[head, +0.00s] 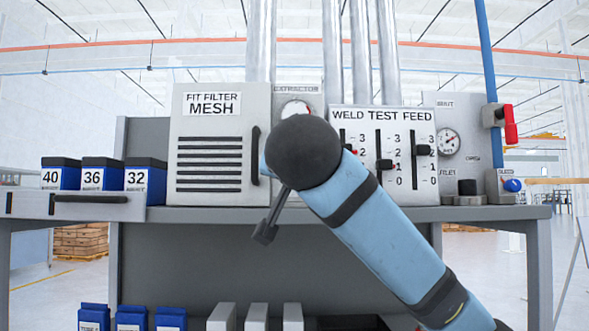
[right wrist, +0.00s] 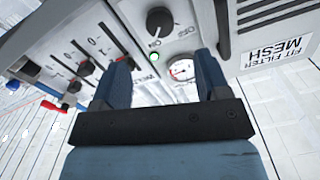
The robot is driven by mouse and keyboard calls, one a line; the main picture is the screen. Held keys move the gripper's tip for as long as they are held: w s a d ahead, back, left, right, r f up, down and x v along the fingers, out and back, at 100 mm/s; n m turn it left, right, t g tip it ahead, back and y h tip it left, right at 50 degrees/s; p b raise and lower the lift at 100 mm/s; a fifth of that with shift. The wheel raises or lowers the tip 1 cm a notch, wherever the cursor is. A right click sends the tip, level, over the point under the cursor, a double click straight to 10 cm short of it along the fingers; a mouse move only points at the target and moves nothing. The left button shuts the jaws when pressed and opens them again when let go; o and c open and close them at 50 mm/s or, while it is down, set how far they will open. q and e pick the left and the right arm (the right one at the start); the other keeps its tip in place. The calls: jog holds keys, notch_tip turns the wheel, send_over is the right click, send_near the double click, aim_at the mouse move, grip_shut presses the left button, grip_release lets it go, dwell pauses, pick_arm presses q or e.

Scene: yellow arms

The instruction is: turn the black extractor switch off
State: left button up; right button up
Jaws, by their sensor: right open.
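The extractor panel (head: 312,95) stands between the mesh filter box and the weld test feed panel. Its round gauge shows partly in the head view, and my right arm hides the rest. In the right wrist view the black extractor switch (right wrist: 160,20) is a round knob with a pale pointer line. My left gripper is not in view.
The fit filter mesh box (head: 210,145) with a black handle is at left. The weld test feed panel (head: 383,120) with slider levers is at right. Blue bins (head: 100,175) stand at the far left. A red valve handle (head: 510,123) is at far right.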

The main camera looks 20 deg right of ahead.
jog(key=p+x, duration=0.3)
jog(key=x, duration=0.7)
jog(key=shift+w+d+p, duration=0.15)
jog(key=shift+w+p, duration=0.15)
jog(key=shift+f, duration=0.1)
jog(key=c, duration=0.3)
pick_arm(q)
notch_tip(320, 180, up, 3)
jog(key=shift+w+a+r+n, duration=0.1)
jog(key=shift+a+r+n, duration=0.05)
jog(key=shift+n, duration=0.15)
pick_arm(e)
jog(key=c, duration=0.6)
